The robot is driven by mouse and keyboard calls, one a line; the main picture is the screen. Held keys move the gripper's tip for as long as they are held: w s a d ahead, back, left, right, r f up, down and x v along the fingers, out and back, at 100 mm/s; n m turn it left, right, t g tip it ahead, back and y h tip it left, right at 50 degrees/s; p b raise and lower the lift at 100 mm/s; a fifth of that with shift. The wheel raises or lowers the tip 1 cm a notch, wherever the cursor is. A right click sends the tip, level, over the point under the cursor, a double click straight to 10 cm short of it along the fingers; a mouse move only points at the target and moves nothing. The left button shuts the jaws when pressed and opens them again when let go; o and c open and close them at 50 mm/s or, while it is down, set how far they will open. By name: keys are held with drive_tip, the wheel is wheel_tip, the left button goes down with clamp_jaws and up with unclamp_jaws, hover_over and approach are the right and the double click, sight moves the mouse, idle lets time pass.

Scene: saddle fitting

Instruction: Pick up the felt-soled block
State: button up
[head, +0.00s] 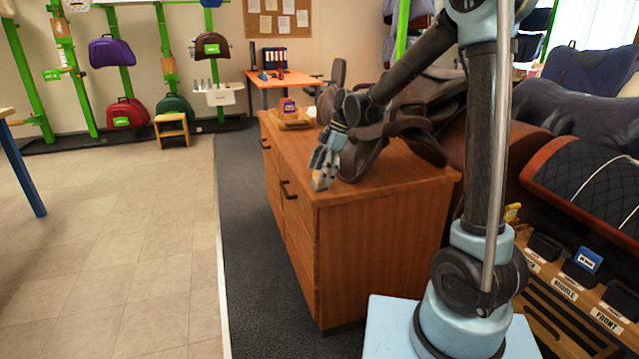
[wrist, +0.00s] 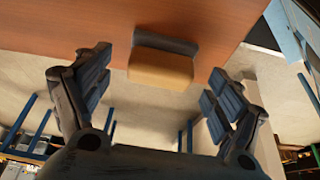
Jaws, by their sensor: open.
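The felt-soled block (wrist: 160,68) shows in the wrist view as a tan block with a dark grey layer along its far side. It sits at the edge of the brown cabinet top (wrist: 205,18). In the head view the block (head: 319,182) is small, at the near left corner of the cabinet top (head: 385,185), partly hidden by my gripper. My gripper (head: 325,165) is just above it, pointing down. In the wrist view my gripper (wrist: 162,82) is open, with a finger on either side of the block and gaps on both sides.
A brown saddle (head: 362,155) lies on the cabinet close to the right of my gripper. A small wooden stand with a purple item (head: 288,106) is farther back. The cabinet's left edge drops to a dark carpet (head: 243,230). Open tiled floor lies left.

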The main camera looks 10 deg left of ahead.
drive_tip(key=shift+s+a+f, duration=0.1)
drive_tip(key=shift+a+f, duration=0.15)
drive_tip(key=shift+f, duration=0.45)
drive_tip(key=shift+c, duration=0.2)
drive_tip(key=c, duration=1.1)
wheel_tip(320, 180, up, 10)
drive_tip(key=shift+r, duration=0.1)
